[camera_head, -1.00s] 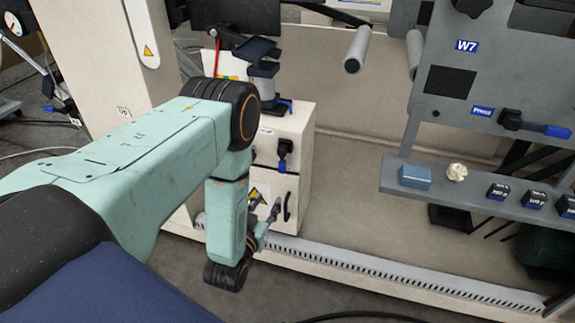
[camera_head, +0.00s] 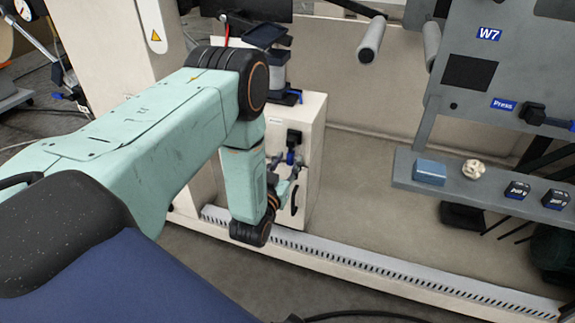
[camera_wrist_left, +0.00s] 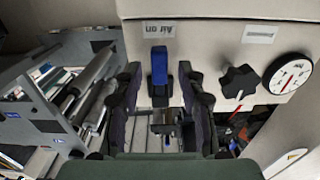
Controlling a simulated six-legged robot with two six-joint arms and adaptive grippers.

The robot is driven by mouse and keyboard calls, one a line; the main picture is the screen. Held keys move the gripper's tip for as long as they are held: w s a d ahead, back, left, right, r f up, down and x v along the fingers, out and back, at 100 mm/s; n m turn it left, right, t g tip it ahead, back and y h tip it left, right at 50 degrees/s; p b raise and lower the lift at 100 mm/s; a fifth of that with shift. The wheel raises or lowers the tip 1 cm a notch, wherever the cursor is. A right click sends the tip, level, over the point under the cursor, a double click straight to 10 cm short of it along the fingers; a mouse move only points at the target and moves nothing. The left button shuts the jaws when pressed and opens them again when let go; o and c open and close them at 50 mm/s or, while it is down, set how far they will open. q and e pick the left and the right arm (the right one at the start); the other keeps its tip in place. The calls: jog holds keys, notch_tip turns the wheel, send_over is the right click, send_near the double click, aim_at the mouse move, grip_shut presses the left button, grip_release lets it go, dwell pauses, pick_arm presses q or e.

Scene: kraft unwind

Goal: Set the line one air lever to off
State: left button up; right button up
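The air lever (camera_head: 291,157) is on the front of the small cream cabinet (camera_head: 312,150) and has a black mount and a blue handle. In the left wrist view the blue handle (camera_wrist_left: 159,66) stands under an upside-down "Air on" label (camera_wrist_left: 158,29). My left gripper (camera_head: 286,172) is at the cabinet front, close to the lever and partly hidden by my arm. In the left wrist view its two dark fingers (camera_wrist_left: 160,84) are apart, one on each side of the handle, with gaps visible. My right gripper is not in view.
In the left wrist view a black knob (camera_wrist_left: 240,80) and a round gauge (camera_wrist_left: 290,73) sit right of the lever. A black door handle (camera_head: 294,198) is below the lever. A grey shelf (camera_head: 480,190) carries a blue box (camera_head: 429,172) at the right.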

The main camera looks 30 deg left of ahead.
pick_arm(q)
jog(key=shift+w, duration=0.25)
jog(key=shift+c, duration=0.4)
grip_shut()
